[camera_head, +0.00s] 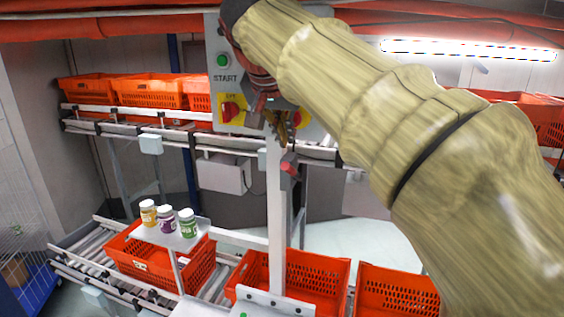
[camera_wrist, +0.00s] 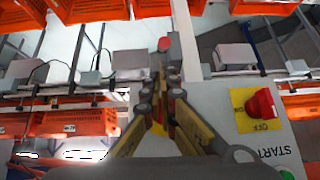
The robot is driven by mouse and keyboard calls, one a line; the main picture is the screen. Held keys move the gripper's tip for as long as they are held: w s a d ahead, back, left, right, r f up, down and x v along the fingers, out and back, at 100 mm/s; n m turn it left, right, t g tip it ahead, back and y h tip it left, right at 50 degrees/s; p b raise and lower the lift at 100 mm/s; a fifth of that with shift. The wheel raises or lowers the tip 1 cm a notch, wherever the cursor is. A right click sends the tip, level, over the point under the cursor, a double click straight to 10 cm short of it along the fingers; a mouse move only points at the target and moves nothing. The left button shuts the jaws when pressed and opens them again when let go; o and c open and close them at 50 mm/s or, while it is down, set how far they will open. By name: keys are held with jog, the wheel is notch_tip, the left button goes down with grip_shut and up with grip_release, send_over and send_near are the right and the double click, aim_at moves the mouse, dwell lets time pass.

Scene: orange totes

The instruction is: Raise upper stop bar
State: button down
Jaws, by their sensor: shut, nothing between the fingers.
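A grey control panel (camera_head: 225,92) stands on a light upright post (camera_head: 277,200) beside the upper roller conveyor (camera_head: 150,125). It carries a green START button (camera_head: 223,61) and a red knob on a yellow OFF plate (camera_head: 231,112); this knob also shows in the wrist view (camera_wrist: 261,106). A second yellow plate is partly hidden behind my gripper (camera_head: 280,138). My gripper, shut and empty, points at the panel's lower edge; its fingers also show in the wrist view (camera_wrist: 160,78). A small red-capped part (camera_head: 289,163) sits just below it on the post. I cannot tell which part is the upper stop bar.
Orange totes (camera_head: 150,92) sit on the upper conveyor, and more orange totes (camera_head: 315,285) stand below. Several small jars (camera_head: 167,219) stand on a small raised plate (camera_head: 190,239) at the lower left. My arm covers much of the right side.

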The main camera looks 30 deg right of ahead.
aim_at(292, 171)
jog(key=shift+w+r+m, duration=0.2)
jog(key=shift+r+m, duration=0.1)
jog(key=shift+r, duration=0.3)
jog(key=x, duration=1)
jog(key=shift+d, duration=0.2)
jog(key=shift+f+h+b, duration=0.1)
jog(key=shift+h+b, duration=0.2)
